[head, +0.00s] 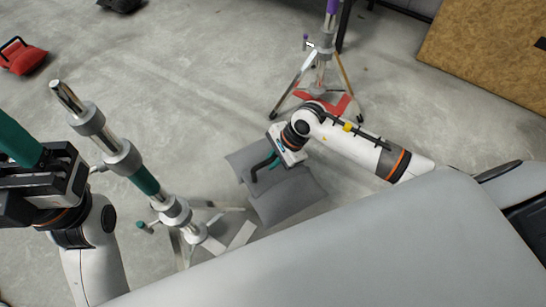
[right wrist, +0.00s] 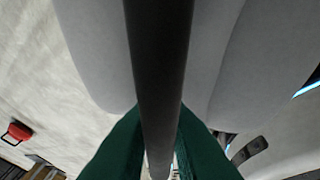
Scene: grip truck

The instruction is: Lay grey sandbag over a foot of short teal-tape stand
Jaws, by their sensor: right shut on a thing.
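The grey sandbag (head: 285,203) has two lobes and a dark handle (right wrist: 160,70). My right gripper (head: 265,166) is shut on this handle, which runs between its green fingers in the right wrist view. I cannot tell whether the bag hangs just above the floor or touches it. The short stand with teal tape (head: 145,181) stands upright to the left of the bag. One foot (head: 232,209) points toward the bag; its overlap with the bag is unclear. My left gripper (head: 18,140) is at the left edge, close to the stand's top; its jaw opening is unclear.
A purple-tape stand (head: 322,55) with a red sandbag (head: 341,104) at its feet is at the back. Another red bag (head: 24,58) lies far left, and a dark one (head: 121,4) at the top. A brown board (head: 490,45) is at right. Open concrete floor lies between.

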